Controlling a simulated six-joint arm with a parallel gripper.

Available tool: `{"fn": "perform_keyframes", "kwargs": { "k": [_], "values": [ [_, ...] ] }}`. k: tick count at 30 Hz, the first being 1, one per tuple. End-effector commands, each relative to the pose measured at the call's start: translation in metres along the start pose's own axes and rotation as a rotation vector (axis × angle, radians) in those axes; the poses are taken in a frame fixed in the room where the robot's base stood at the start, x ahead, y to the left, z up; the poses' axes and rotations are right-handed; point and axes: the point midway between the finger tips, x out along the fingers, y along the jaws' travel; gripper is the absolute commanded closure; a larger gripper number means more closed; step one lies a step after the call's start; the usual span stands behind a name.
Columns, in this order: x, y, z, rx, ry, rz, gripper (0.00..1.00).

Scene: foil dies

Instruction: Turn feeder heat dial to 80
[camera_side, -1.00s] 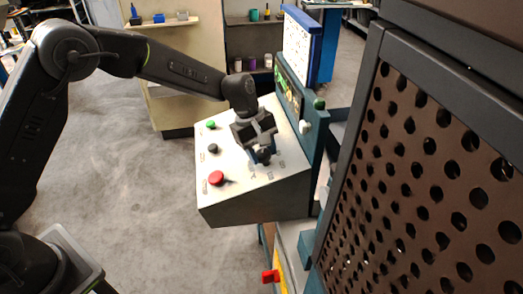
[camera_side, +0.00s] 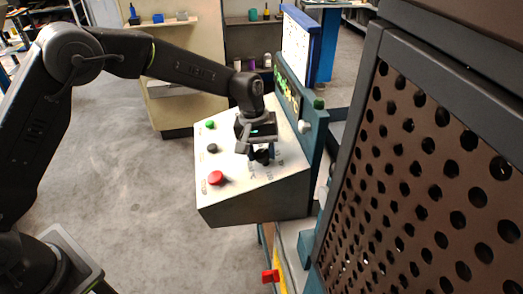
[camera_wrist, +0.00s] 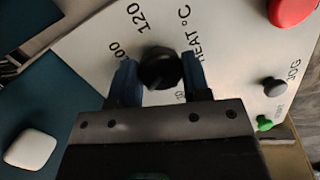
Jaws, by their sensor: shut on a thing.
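The heat dial is a round black knob (camera_wrist: 160,66) on the light grey sloped control panel (camera_side: 240,200). In the wrist view the printed marks "100", "120" and "HEAT °C" show around it; other marks are partly covered. My gripper (camera_wrist: 159,78) is shut on the dial, one blue-grey finger on each side. In the side view my gripper (camera_side: 261,152) reaches down to the dial from above, hiding much of it. I cannot tell which number the dial points at.
A display with green text (camera_side: 287,92) stands behind my gripper. A brown perforated guard (camera_side: 430,170) fills the right side.

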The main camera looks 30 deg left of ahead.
Motion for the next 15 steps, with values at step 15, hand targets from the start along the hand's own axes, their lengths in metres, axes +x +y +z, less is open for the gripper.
{"fn": "perform_keyframes", "kwargs": {
  "k": [15],
  "values": [
    [-0.0001,-0.0009,0.0003,0.005,-0.002,-0.004,0.47]
  ]
}}
